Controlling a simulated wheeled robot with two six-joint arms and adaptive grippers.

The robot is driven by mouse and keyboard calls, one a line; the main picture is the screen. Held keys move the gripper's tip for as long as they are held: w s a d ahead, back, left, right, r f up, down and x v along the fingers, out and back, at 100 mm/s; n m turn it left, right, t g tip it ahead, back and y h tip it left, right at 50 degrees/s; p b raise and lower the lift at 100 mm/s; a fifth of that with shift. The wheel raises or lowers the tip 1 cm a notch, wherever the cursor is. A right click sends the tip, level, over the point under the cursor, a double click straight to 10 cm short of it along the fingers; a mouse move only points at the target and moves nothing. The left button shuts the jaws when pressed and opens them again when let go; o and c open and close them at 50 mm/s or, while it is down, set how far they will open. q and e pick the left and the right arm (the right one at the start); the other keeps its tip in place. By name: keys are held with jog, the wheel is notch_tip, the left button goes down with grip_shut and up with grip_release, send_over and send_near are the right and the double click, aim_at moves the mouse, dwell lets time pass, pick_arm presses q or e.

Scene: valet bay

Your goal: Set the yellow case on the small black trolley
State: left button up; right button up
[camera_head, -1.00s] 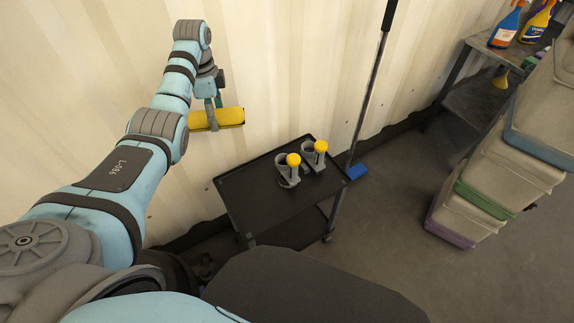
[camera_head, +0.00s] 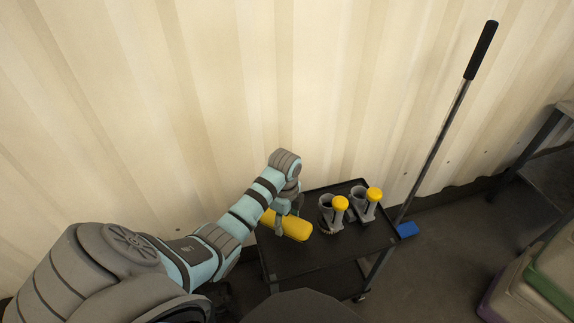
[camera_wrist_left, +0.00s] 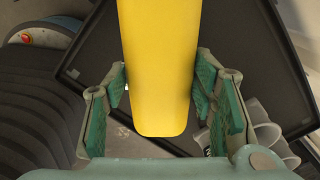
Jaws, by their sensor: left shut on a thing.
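The yellow case (camera_head: 287,225) is in my left gripper (camera_head: 284,214), over the left part of the small black trolley (camera_head: 316,257). In the left wrist view the yellow case (camera_wrist_left: 158,70) sits between the green finger pads of my left gripper (camera_wrist_left: 160,98), which is shut on it. The trolley's black top (camera_wrist_left: 230,50) shows beneath. I cannot tell whether the case touches the trolley top. My right gripper is not in view.
Two grey holders with yellow-topped tools (camera_head: 333,212) (camera_head: 366,203) stand on the trolley's right half. A long-handled tool with a blue head (camera_head: 407,230) leans at the wall (camera_head: 330,90) to the right. Stacked bins (camera_head: 530,285) stand at lower right.

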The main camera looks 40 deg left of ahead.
aim_at(284, 229)
pick_arm(q)
jog(key=shift+s+f, duration=0.1)
jog(key=shift+f, duration=0.45)
jog(key=f+b, duration=0.2)
jog(key=f, duration=0.1)
jog(key=shift+s, duration=0.35)
jog(key=shift+f, duration=0.15)
jog(key=shift+w, duration=0.15)
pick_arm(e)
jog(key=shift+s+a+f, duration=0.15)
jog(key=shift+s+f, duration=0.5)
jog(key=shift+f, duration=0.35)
pick_arm(q)
jog(key=o, duration=1.2)
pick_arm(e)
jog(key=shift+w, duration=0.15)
